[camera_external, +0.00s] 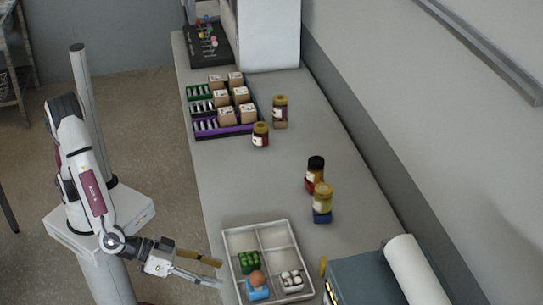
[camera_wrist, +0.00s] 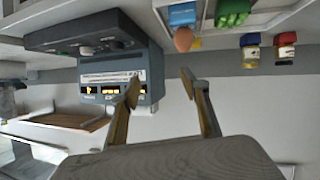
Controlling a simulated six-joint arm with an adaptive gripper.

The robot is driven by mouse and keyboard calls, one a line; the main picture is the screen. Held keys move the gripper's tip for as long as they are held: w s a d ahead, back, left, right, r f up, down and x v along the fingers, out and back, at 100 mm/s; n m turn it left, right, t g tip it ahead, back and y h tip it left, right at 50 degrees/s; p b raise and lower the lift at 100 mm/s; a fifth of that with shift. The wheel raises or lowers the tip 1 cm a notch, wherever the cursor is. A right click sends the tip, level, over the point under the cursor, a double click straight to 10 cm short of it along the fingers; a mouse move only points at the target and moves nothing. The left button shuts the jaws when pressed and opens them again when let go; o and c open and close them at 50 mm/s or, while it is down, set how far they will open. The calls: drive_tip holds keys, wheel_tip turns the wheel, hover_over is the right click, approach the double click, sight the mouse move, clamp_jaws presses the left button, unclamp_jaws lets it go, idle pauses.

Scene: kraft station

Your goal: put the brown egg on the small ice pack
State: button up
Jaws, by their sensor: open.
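The brown egg (camera_external: 257,277) appears to rest on top of the small blue ice pack (camera_external: 258,294) in a front compartment of the divided white tray (camera_external: 226,246). The wrist view looks upside down; there the egg (camera_wrist: 183,39) shows against the blue pack (camera_wrist: 182,15), at the top of the picture. My gripper (camera_external: 220,274) is open and empty, just left of the tray and apart from the egg. In the wrist view its two fingers (camera_wrist: 160,88) stand wide apart with nothing between them.
A green item (camera_external: 249,262) and a white item (camera_external: 291,281) sit in the tray. A grey-blue machine (camera_external: 365,280) with a white roll (camera_external: 415,268) stands to the right. Jars (camera_external: 322,203) stand behind the tray. The counter's middle (camera_external: 250,185) is clear.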

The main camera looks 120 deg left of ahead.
drive_tip(key=s+d+r+m+t+h, duration=0.2)
drive_tip(key=d+r+m+h, duration=0.15)
drive_tip(key=r+h, duration=0.4)
drive_tip(key=s+d+r+m+g+h, duration=0.2)
drive_tip(key=s+r+m, duration=0.15)
drive_tip(key=s, duration=0.45)
drive_tip(key=s+a+f+g+y, duration=0.1)
drive_tip(key=s+a+g, duration=0.1)
drive_tip(key=s, duration=0.6)
drive_tip(key=s+a+f+g+y, duration=0.1)
drive_tip(key=s+a+f, duration=0.1)
drive_tip(key=s+a, duration=0.3)
drive_tip(key=s+a+f+m+g+y, duration=0.1)
drive_tip(key=s+a, duration=0.3)
drive_tip(key=s, duration=0.8)
drive_tip(key=shift+s+f+g, duration=0.4)
drive_tip(key=shift+f+g, duration=0.2)
drive_tip(key=shift+g, duration=0.2)
